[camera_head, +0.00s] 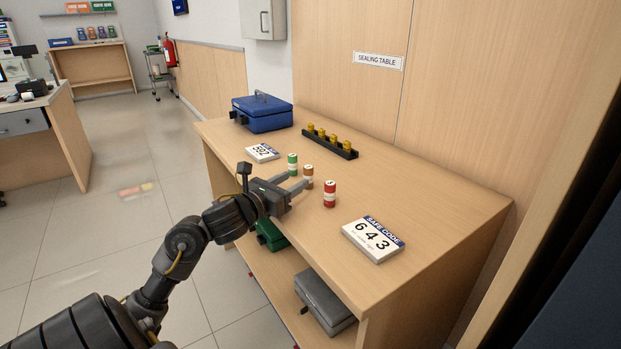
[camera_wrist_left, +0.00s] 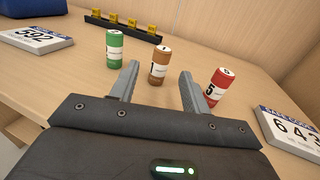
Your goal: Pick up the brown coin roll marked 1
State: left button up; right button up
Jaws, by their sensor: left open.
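The brown coin roll marked 1 (camera_wrist_left: 158,64) stands upright on the sealing table (camera_head: 408,186). In the head view the brown roll (camera_head: 308,174) is just beyond my left gripper's tips. My left gripper (camera_head: 292,184) is open and empty, close to the table top. In the left wrist view its two fingers (camera_wrist_left: 157,85) point at the brown roll, one to each side of it; I cannot tell whether the roll is between the tips or just past them. My right gripper is not in view.
A green roll (camera_head: 292,162) stands left of the brown one and a red roll marked 5 (camera_head: 330,194) right of it. Behind are a black rack with yellow pieces (camera_head: 330,145) and a blue cash box (camera_head: 262,113). Number signs 592 (camera_head: 262,153) and 643 (camera_head: 373,239) lie either side.

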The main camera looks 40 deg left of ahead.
aim_at(305, 173)
pick_arm(q)
jog(key=shift+w, duration=3.45)
jog(key=c, duration=1)
grip_shut()
jog(key=shift+r, duration=0.15)
